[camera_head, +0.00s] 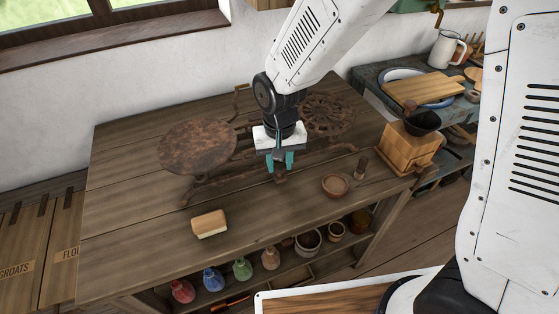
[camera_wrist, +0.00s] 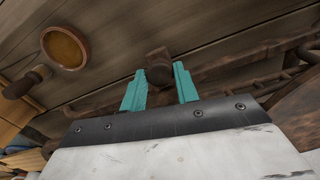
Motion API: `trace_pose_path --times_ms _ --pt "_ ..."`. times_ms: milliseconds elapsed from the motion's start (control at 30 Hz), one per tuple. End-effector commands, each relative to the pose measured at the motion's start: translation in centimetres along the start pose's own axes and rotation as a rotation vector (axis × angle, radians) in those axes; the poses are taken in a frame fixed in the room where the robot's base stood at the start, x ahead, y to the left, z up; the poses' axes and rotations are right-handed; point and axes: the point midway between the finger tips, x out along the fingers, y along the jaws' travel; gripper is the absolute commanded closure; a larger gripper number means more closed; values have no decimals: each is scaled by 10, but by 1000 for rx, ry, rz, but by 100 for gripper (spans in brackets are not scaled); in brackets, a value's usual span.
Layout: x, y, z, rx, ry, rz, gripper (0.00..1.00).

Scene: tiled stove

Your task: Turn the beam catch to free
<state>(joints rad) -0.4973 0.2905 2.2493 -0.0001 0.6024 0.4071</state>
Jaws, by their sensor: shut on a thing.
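A rusty iron scale stands on the wooden table, with a wide round plate (camera_head: 197,146) at the left and an openwork round plate (camera_head: 327,115) at the right. My gripper (camera_head: 280,165) reaches down at the front middle of the scale. In the wrist view, its teal fingers (camera_wrist: 159,88) are shut on a small brown knob, the beam catch (camera_wrist: 158,67), one finger on each side. In the head view the catch is mostly hidden by my gripper. Which way the catch is turned cannot be told.
A brush-like block (camera_head: 209,223) lies at the table's front left. A small bowl (camera_head: 335,186), a wooden-handled tool (camera_head: 361,168) and a wooden grinder (camera_head: 407,146) stand to the right. Several jars and bottles sit on the shelf below.

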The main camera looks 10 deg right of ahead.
Motion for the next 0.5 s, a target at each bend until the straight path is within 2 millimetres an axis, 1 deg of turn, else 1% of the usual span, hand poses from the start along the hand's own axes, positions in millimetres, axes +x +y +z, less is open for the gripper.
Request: trace_pose_path --times_ms 200,500 --pt "-1 0 0 128 1 -1 92" --pt "-1 0 -1 214 2 -1 92"
